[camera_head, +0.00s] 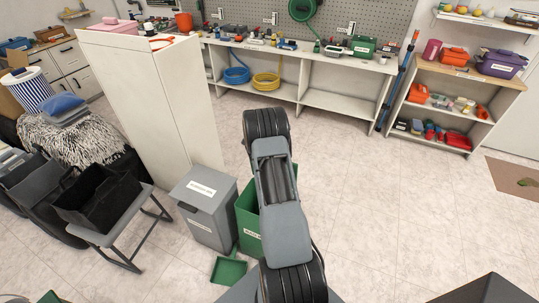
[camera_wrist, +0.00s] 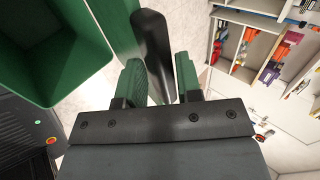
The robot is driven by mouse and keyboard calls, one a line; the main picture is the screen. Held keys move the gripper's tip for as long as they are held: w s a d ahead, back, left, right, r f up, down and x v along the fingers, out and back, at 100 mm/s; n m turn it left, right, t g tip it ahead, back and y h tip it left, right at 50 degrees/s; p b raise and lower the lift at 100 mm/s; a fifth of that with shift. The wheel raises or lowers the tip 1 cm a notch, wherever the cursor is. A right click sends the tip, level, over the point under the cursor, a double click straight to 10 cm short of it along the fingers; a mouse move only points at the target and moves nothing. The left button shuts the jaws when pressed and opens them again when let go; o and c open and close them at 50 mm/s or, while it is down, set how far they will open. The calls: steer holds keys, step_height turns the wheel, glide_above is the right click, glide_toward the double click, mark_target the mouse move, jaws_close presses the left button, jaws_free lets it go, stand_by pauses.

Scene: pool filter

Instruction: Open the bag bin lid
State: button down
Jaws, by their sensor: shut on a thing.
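A green bin (camera_head: 249,222) stands on the floor, partly hidden behind my arm in the head view. In the wrist view its open mouth (camera_wrist: 52,45) is at the left, with the inside showing. A flat green panel (camera_wrist: 112,22), apparently its lid, stands tilted up beside the mouth. A dark rounded bar (camera_wrist: 152,40), apparently the lid's handle, runs along this panel. My gripper (camera_wrist: 158,78) is shut on the bar, with one green-padded finger on each side. In the head view the gripper is hidden behind my arm.
A grey lidded bin (camera_head: 207,208) stands just left of the green bin. A green dustpan-like tray (camera_head: 229,270) lies in front. A tall white cabinet (camera_head: 160,110) rises behind, and a bench with a black crate (camera_head: 97,199) is left. Floor to the right is clear.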

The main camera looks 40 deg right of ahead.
stand_by(0.8)
steer(key=c, duration=1)
jaws_free()
steer(key=p+v, duration=0.1)
steer(key=v, duration=1.2)
steer(key=shift+s+a+r, duration=0.15)
steer(key=shift+s+r, duration=0.05)
steer(key=shift+r, duration=0.1)
